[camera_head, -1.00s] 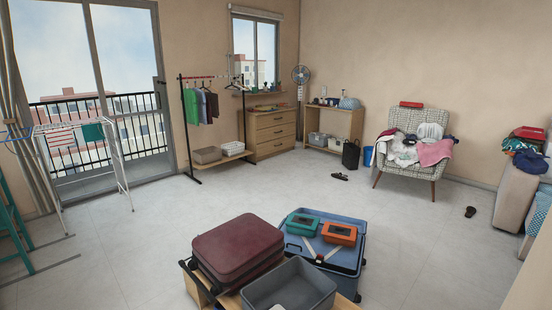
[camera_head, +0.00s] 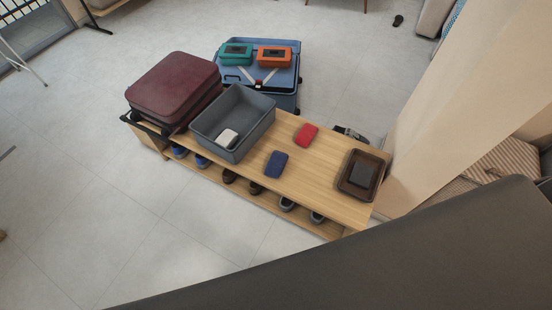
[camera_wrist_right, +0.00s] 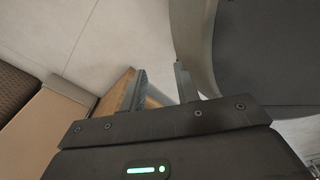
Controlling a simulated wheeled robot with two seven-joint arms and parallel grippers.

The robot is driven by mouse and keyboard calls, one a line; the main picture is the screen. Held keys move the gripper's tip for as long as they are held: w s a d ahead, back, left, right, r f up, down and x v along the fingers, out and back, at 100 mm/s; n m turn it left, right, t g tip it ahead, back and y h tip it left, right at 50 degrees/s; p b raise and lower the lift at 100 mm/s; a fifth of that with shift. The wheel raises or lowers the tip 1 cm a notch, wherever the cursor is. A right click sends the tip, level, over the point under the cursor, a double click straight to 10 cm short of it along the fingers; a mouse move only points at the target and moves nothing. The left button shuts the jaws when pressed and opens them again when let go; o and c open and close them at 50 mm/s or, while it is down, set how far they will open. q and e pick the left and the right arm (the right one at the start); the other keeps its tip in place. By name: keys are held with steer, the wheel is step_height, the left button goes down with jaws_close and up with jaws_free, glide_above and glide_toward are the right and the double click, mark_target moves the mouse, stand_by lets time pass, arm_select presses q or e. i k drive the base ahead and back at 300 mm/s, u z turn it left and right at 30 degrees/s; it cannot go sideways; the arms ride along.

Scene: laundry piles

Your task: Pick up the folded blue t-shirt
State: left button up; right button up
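The folded blue t-shirt appears to be the small, flat dark blue bundle (camera_head: 276,164) on top of the wooden bench (camera_head: 330,204), right of the grey bin. Nothing covers it in the head view. My right gripper (camera_wrist_right: 160,80) shows in the right wrist view with its two fingers apart and nothing between them. The blue bundle cannot be made out in that view. Neither gripper shows in the head view, so the right gripper's distance from the bundle cannot be told. My left gripper is in no view.
A red folded bundle (camera_head: 306,135) and a brown tray (camera_head: 346,187) share the bench top. The grey bin (camera_head: 205,121) holds a white item (camera_head: 228,138). A maroon suitcase (camera_head: 172,84) sits at the left end. Shoes fill the lower shelf.

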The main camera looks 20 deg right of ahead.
mark_target(276, 164)
steer(key=z, duration=0.6)
steer(key=k, duration=1.35)
steer(key=z, duration=1.25)
steer(key=i, duration=1.3)
steer(key=u, duration=0.75)
steer(key=i, duration=0.55)
steer(key=u, duration=0.6)
